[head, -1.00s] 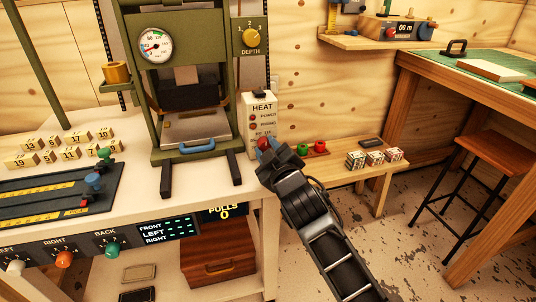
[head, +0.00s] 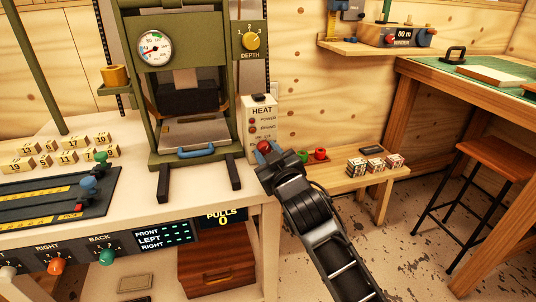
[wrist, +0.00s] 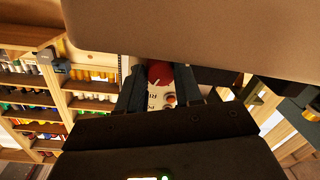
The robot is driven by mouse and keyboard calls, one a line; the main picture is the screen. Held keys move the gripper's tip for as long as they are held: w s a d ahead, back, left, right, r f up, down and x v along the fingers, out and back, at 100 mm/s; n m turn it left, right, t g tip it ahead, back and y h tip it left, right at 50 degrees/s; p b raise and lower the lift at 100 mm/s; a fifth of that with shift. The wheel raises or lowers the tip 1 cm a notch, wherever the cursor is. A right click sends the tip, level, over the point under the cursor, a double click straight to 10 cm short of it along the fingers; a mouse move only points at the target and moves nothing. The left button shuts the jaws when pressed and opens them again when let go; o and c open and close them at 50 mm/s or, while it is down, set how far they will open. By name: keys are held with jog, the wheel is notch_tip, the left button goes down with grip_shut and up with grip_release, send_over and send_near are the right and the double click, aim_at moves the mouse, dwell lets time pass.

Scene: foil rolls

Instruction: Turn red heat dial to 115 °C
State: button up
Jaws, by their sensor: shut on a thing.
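The white heat box (head: 253,125) stands on the bench to the right of the green press, with "HEAT" lettering and small red lamps on its front. The red heat dial (head: 263,147) is low on the box, mostly covered by my gripper (head: 267,153). In the wrist view the red dial (wrist: 160,72) sits between the two fingers of my gripper (wrist: 160,84), which is shut on it. The dial's pointer and scale marks are too small or hidden to read. A round gauge (head: 154,48) is on the press front; its numbers are hard to read.
The green press (head: 188,26) with a blue handle (head: 197,152) is left of the box. A yellow depth knob (head: 251,41) is above it. A low wooden bench (head: 345,184) with red and green items and patterned blocks is to the right.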

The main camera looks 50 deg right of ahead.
jog(key=shift+f, duration=0.15)
jog(key=o, duration=1)
jog(key=shift+o, duration=0.2)
jog(key=v, duration=0.7)
jog(key=shift+s+a+b, duration=0.2)
jog(key=shift+s+b, duration=0.1)
jog(key=shift+s, duration=0.05)
jog(key=s+a+f+n+y+p, duration=0.25)
jog(key=s+a+y+p, duration=0.2)
jog(key=s+a, duration=0.8)
jog(key=s+a+r+y+p, duration=0.1)
jog(key=s+a+r+y, duration=0.1)
jog(key=s, duration=0.7)
jog(key=s+a+r+y+p, duration=0.1)
jog(key=s+a+r+y, duration=0.1)
jog(key=s, duration=0.6)
jog(key=shift+s+a+r+p, duration=0.4)
jog(key=shift+a+r, duration=0.45)
jog(key=shift+a, duration=0.2)
